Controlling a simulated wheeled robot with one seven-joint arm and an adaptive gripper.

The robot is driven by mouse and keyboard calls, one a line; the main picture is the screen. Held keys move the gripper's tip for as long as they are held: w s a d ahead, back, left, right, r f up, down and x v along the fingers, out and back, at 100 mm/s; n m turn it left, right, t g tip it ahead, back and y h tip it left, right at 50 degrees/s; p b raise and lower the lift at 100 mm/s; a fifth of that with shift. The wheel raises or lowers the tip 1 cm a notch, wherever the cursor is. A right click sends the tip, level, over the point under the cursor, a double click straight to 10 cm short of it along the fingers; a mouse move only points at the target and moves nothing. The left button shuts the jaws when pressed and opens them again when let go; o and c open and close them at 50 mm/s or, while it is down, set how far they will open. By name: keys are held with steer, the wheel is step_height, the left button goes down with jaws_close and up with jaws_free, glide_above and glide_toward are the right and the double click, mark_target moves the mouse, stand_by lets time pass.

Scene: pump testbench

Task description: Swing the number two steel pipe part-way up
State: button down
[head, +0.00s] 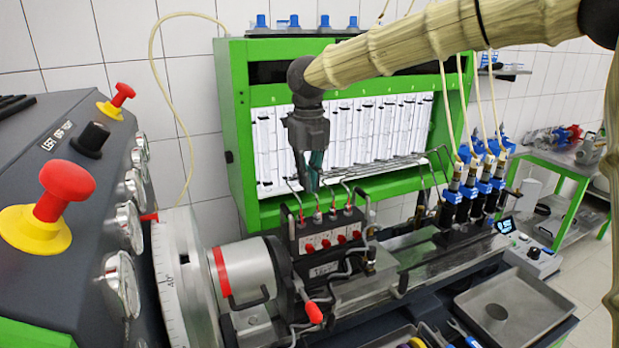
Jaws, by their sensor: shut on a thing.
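Several thin bent steel pipes rise from the top of the dark pump (325,240) in front of the green cabinet. My gripper (312,183) points down from the arm above the pump's near-left side. Its fingers are shut around the upper part of one steel pipe (318,204), which looks like the second from the left. The fingers hide the held part of this pipe, and I see no pipe numbers. Other steel pipes (390,164) run to the right in front of the white gauge panel.
The green cabinet (235,130) with glass tubes stands close behind the gripper. Blue-topped injectors (470,185) with hoses stand to the right. A graduated wheel (175,285) and a control panel with red knobs (66,178) fill the left. A metal tray (545,295) lies front right.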

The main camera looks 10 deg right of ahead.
steer(key=shift+r, duration=0.1)
steer(key=w+d+r+p, duration=0.2)
steer(key=d+r+p, duration=0.3)
steer(key=d+r, duration=0.5)
steer(key=w+d+r+p, duration=0.2)
steer(key=d+r+p, duration=0.4)
steer(key=d+r, duration=0.5)
step_height(320, 180, up, 8)
steer(key=c, duration=1.6)
jaws_free()
steer(key=shift+d+f, duration=0.1)
steer(key=shift+d, duration=0.2)
